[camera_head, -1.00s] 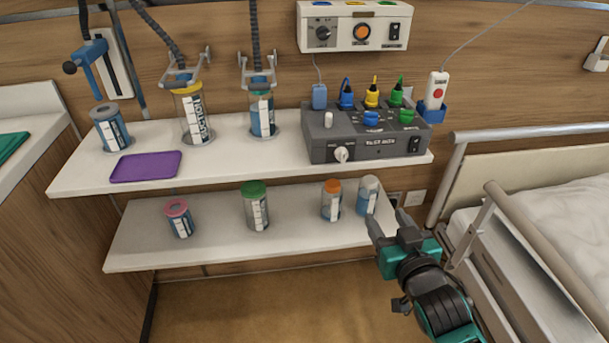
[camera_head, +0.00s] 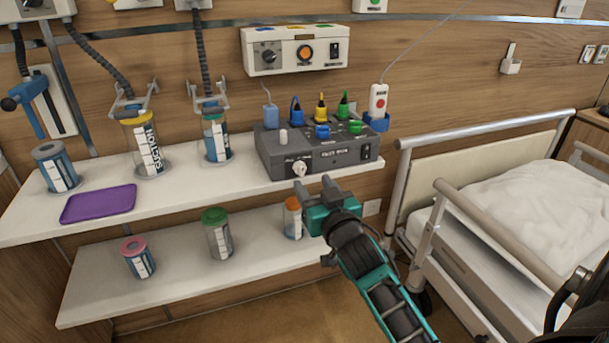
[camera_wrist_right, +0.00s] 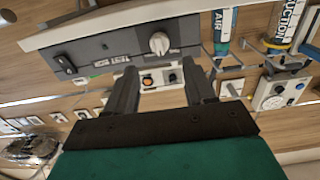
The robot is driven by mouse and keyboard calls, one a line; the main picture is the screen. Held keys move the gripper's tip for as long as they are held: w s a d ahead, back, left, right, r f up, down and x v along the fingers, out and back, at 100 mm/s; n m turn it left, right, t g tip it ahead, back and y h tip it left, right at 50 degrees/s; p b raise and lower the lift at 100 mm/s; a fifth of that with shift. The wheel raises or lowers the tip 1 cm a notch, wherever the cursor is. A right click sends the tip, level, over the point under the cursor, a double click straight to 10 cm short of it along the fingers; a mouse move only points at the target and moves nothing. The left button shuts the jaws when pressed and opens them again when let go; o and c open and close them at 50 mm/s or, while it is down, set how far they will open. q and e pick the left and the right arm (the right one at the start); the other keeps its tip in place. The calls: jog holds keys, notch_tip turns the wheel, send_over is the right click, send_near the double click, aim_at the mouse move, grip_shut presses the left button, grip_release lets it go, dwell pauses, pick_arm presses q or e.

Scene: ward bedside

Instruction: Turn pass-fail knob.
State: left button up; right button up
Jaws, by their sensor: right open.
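The pass-fail knob is a small cream knob (camera_head: 299,168) on the front face of a dark grey tester box (camera_head: 338,158), which stands on the upper shelf. In the right wrist view, where the scene appears upside down, the knob (camera_wrist_right: 159,43) lies just beyond and between the fingertips, apart from them. My right gripper (camera_head: 313,183) is open and empty, in front of and slightly below the knob. Its two dark fingers (camera_wrist_right: 162,68) also show in the wrist view. The knob's pointer direction is too small to read. My left gripper is not in view.
A white upper shelf (camera_head: 205,195) carries canisters and a purple tray (camera_head: 98,204). A lower shelf (camera_head: 180,273) holds more capped jars; an orange-capped jar (camera_head: 292,218) is close to my right gripper. A bed rail (camera_head: 480,129) stands to the right.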

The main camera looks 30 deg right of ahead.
aim_at(303, 170)
jog(key=x, duration=0.5)
jog(key=shift+w+b, duration=0.3)
jog(key=shift+w, duration=0.1)
grip_shut()
